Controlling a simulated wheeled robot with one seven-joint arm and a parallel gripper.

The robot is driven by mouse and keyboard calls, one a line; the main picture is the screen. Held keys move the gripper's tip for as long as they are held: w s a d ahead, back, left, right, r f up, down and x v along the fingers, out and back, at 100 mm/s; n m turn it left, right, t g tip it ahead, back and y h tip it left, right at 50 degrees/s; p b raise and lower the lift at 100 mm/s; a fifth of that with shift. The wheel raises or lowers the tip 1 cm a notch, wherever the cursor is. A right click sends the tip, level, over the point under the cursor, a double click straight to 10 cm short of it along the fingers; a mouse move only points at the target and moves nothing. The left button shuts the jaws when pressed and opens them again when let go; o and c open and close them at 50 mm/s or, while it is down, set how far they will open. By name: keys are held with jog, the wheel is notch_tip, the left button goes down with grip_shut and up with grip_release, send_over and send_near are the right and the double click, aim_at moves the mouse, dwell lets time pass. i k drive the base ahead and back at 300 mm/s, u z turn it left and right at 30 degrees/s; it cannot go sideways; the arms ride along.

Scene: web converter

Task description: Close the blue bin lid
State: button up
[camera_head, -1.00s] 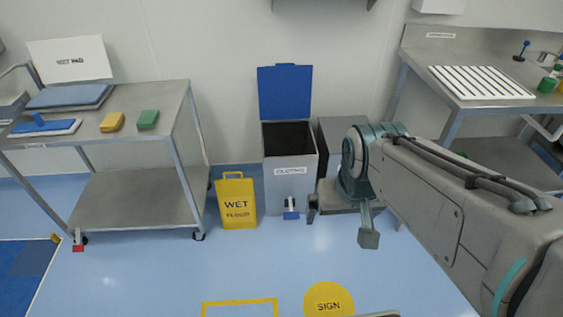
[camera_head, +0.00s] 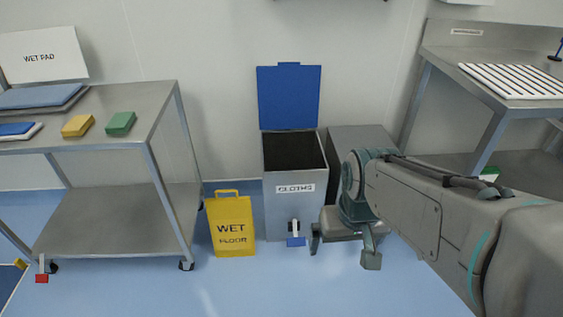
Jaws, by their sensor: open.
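The blue bin lid (camera_head: 289,97) stands upright against the wall, raised open at the back of the grey bin (camera_head: 288,216). The bin carries a "CLOTHS" label, and its dark inside shows from above. A small blue pedal (camera_head: 296,241) is at its front base. My gripper (camera_head: 343,254) is open and empty, with its two fingers spread apart. It appears to the right of the bin's lower front in the picture, well below the lid. It does not appear to touch the lid.
A yellow wet floor sign (camera_head: 232,226) stands just left of the bin. A steel cart (camera_head: 110,215) with sponges is further left. A grey box (camera_head: 362,140) stands right of the bin, and a steel table (camera_head: 482,75) is at right. The blue floor in front is clear.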

aim_at(289, 93)
jog(key=u, duration=0.05)
jog(key=i, duration=1.45)
jog(key=u, duration=0.45)
